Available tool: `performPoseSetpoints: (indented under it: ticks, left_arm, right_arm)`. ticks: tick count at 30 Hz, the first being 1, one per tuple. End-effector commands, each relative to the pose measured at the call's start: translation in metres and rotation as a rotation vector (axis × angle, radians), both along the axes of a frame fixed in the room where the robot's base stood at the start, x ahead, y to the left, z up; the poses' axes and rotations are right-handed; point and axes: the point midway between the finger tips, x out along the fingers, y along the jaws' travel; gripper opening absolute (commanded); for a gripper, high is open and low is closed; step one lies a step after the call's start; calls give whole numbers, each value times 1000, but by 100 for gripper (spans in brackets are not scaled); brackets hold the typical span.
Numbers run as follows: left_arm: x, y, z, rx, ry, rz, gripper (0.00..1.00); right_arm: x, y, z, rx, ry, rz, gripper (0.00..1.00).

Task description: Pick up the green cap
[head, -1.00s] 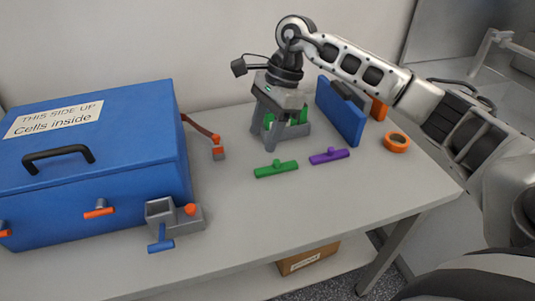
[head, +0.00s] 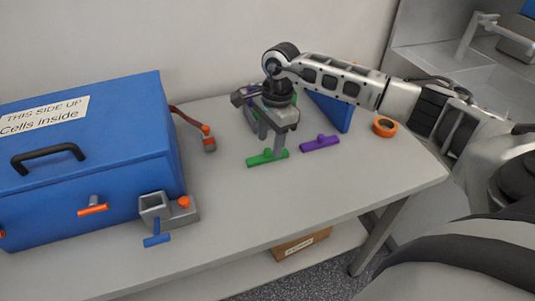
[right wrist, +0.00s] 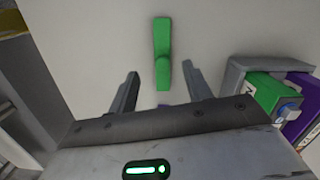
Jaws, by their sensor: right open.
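The green cap (head: 267,157), a flat bar with a small knob on top, lies on the table in the head view. In the right wrist view the green cap (right wrist: 162,55) shows ahead of and between the fingers. My right gripper (head: 270,146) is open and empty, pointing down just above the cap; it also shows in the right wrist view (right wrist: 158,80). I cannot tell whether the fingers touch the cap. My left gripper is not in view.
A purple cap (head: 319,144) lies right of the green one. A grey holder (right wrist: 238,72) with green and purple parts stands behind. An orange ring (head: 385,127), a blue box (head: 90,160) and a grey fixture (head: 178,212) are around. The table front (head: 290,200) is clear.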

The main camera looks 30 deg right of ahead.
Motion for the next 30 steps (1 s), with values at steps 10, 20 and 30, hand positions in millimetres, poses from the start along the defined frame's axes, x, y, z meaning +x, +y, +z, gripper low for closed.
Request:
performPoseSetpoints:
  ticks: [10,20,30]
  left_arm:
    - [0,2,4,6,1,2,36]
    - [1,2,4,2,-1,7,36]
    - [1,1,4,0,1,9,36]
  right_arm:
    - [4,6,-40,0,1,0,50]
    - [4,6,-41,1,1,1,16]
    - [4,6,-40,1,0,0,0]
